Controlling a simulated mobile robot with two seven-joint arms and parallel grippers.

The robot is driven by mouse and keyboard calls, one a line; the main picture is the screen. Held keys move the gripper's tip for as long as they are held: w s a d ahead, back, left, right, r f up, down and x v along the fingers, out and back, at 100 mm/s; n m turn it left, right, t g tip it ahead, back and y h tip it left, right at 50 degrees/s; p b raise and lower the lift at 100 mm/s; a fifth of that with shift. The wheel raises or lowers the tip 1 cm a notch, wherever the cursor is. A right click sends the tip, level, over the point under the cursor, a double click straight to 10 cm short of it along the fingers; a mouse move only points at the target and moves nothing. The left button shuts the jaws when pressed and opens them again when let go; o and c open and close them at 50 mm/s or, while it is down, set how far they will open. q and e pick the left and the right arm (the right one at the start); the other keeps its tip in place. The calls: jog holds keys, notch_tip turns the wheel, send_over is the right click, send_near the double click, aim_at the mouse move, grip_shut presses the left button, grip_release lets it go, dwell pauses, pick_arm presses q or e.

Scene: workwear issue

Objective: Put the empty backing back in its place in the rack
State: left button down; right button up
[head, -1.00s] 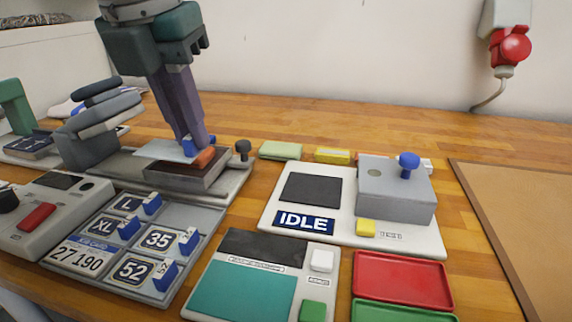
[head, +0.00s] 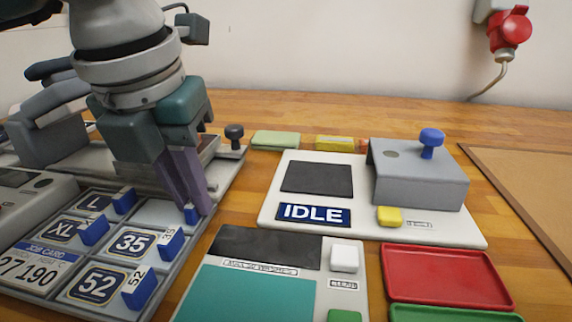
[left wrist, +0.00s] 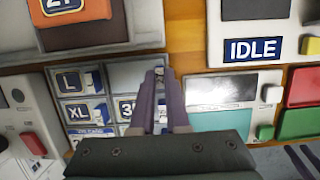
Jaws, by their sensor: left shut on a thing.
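The empty backing, a pale plate (head: 158,212) with a blue tab (head: 192,213), is at the upper right compartment of the grey rack (head: 188,246). My left gripper (head: 198,212) is shut on the blue tab, fingers pointing down. In the left wrist view the pale plate (left wrist: 130,76) lies over that compartment, beside the "L" backing (left wrist: 75,81). I cannot tell whether it rests fully on the rack floor. The rack also holds "XL" (head: 62,232), "35" (head: 132,242) and "52" (head: 97,287) backings, each with a blue tab.
A heat press stands behind the rack, with a dark knob (head: 234,136); an orange patch (left wrist: 78,10) lies on it. Right of the rack are a teal-pad device (head: 240,292), an "IDLE" station (head: 314,215) with a grey block, and a red tray (head: 445,276).

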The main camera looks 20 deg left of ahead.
pick_arm(q)
jog(key=c, duration=0.9)
grip_release()
jog(key=shift+f, duration=0.1)
jog(key=shift+r+p, duration=0.35)
jog(key=p+v, duration=0.1)
jog(key=v, duration=1)
jog(key=shift+a+r, duration=0.1)
jog(key=shift+r, duration=0.25)
